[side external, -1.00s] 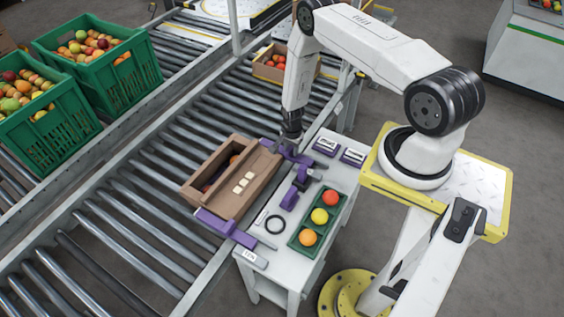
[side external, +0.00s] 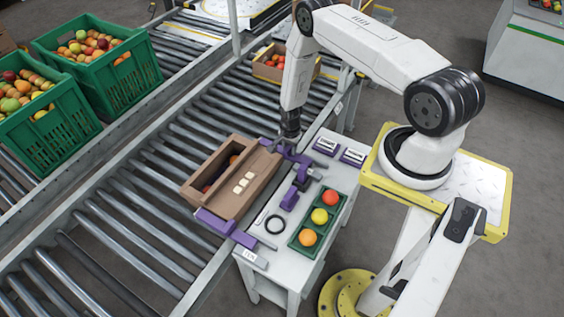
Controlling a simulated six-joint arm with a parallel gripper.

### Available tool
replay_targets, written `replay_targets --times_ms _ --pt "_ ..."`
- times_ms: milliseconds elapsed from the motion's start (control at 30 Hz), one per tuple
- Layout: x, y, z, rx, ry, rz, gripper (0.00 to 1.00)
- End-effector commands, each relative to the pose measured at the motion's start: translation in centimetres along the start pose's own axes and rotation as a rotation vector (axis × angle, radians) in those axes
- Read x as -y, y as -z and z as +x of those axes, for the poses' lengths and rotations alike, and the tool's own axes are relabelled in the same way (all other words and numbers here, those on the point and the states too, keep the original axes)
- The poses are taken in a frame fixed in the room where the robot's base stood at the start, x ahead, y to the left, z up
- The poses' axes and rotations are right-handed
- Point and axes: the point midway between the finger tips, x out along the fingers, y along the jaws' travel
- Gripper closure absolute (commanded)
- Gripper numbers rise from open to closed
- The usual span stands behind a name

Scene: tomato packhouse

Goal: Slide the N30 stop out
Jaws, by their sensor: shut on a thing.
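Two purple stops sit at the ends of a brown box on the roller conveyor. The far stop (side external: 298,158) is at the box's upper right end, beside the white bench. The near stop (side external: 222,228) lies across the lower end. My gripper (side external: 289,143) points down and is shut on the far stop; its fingertips are small and partly hidden. I cannot read an N30 mark on either stop. The brown box (side external: 254,187) holds red and orange fruit in its open side and has several pale blocks on its lid.
Green fruit crates (side external: 125,80) stand at upper left. Bare rollers lie around the box.

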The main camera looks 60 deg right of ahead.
Motion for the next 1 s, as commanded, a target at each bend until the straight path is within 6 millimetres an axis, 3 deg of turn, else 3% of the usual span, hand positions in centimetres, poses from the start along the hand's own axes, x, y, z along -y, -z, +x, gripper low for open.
replay_targets --times_ms 867,900,933,1000 --pt "0.17 -0.3 0.61 0.005 -0.009 0.002 1.0" --pt "0.16 -0.3 0.61 0.005 -0.009 0.002 0.49" --pt "0.16 -0.3 0.61 0.005 -0.009 0.002 0.4" --pt "0.11 -0.31 0.62 0.005 -0.01 0.002 0.38"
